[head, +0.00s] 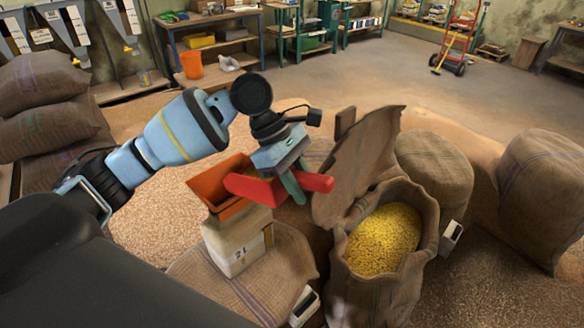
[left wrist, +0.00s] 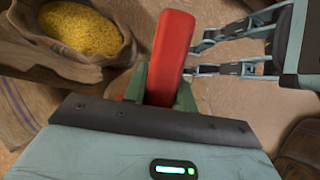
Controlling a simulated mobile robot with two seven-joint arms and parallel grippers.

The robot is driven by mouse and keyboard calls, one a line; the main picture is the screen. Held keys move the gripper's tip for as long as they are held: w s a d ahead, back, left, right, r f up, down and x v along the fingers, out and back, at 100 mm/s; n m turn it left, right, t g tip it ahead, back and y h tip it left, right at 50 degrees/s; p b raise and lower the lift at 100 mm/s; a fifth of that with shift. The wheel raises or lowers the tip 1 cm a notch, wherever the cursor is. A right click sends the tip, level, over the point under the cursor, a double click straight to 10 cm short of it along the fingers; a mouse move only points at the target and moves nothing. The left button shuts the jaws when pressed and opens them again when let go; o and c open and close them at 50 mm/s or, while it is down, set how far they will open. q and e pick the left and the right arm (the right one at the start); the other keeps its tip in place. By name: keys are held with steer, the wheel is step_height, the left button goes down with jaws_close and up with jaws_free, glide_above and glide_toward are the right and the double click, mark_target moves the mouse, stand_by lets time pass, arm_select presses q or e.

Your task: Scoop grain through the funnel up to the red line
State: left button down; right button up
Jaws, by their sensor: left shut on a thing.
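My left gripper (head: 291,187) is shut on the handle of a red scoop (head: 318,183). The scoop's wider end is at the right side of the orange funnel (head: 211,191), overlapping its rim in the head view. I cannot tell whether they touch or what the scoop carries. The funnel sits on a pale container (head: 238,252) marked with dark figures; no red line shows. An open sack of yellow grain (head: 384,238) stands to the right. In the left wrist view, the scoop handle (left wrist: 173,50) sticks up between green fingers. My right gripper (left wrist: 196,56) is there too, fingers apart and empty.
Full closed sacks stand right (head: 435,165) and far right (head: 545,190). More sacks (head: 45,95) are stacked at the left. Another sack (head: 275,265) lies around the container's base. Workbenches (head: 210,45) and a red hand truck (head: 460,45) are at the back, with open floor before them.

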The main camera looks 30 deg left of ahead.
arm_select(q)
steer(key=f+y, duration=0.1)
steer(key=d+f+y, duration=0.1)
steer(key=f+y, duration=0.1)
steer(key=shift+d+f, duration=0.2)
steer(key=shift+d, duration=0.1)
steer(key=shift+r, duration=0.1)
steer(key=shift+r, duration=1.95)
steer(key=shift+s, duration=0.1)
